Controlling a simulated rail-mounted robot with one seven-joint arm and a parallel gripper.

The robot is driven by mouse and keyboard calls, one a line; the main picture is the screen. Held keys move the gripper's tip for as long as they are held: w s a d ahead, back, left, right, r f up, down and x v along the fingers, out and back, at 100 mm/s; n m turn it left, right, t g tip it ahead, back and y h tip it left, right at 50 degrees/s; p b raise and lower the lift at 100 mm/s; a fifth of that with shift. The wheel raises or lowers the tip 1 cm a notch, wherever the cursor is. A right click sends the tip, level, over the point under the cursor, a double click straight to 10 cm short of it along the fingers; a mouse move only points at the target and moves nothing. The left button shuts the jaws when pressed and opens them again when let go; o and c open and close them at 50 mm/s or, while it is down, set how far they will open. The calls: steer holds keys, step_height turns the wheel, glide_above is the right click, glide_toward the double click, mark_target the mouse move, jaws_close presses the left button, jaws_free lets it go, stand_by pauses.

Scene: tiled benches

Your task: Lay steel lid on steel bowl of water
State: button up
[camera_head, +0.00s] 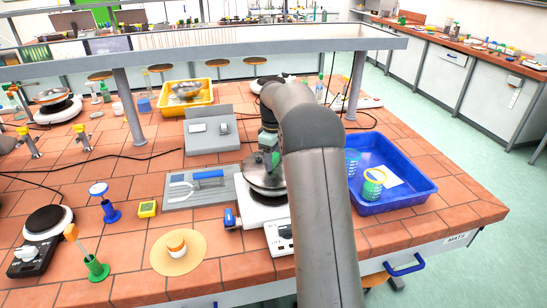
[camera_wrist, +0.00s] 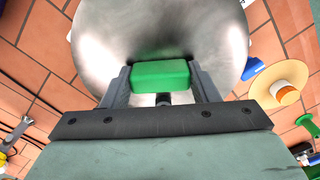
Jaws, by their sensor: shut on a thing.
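My gripper (camera_head: 270,158) is shut on the green block-shaped handle (camera_wrist: 160,76) of the steel lid. The steel lid (camera_head: 258,181) is a round shiny disc, seen from above in the wrist view (camera_wrist: 150,28). In the head view the lid is over a white hot plate (camera_head: 279,237), with a steel bowl edge (camera_head: 268,197) showing just beneath it. My arm hides their right side. The water is not visible, and I cannot tell whether lid and bowl touch.
A grey board (camera_head: 222,190) with a blue-handled tool lies left. A yellow tray (camera_head: 206,102) holding another steel bowl (camera_head: 186,89) is behind. A shelf post (camera_head: 356,86) stands behind right.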

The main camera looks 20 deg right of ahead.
steer(key=shift+f, duration=0.6)
stand_by(0.3)
steer(key=o, duration=1.1)
step_height(320, 180, up, 17)
steer(key=shift+r, duration=0.2)
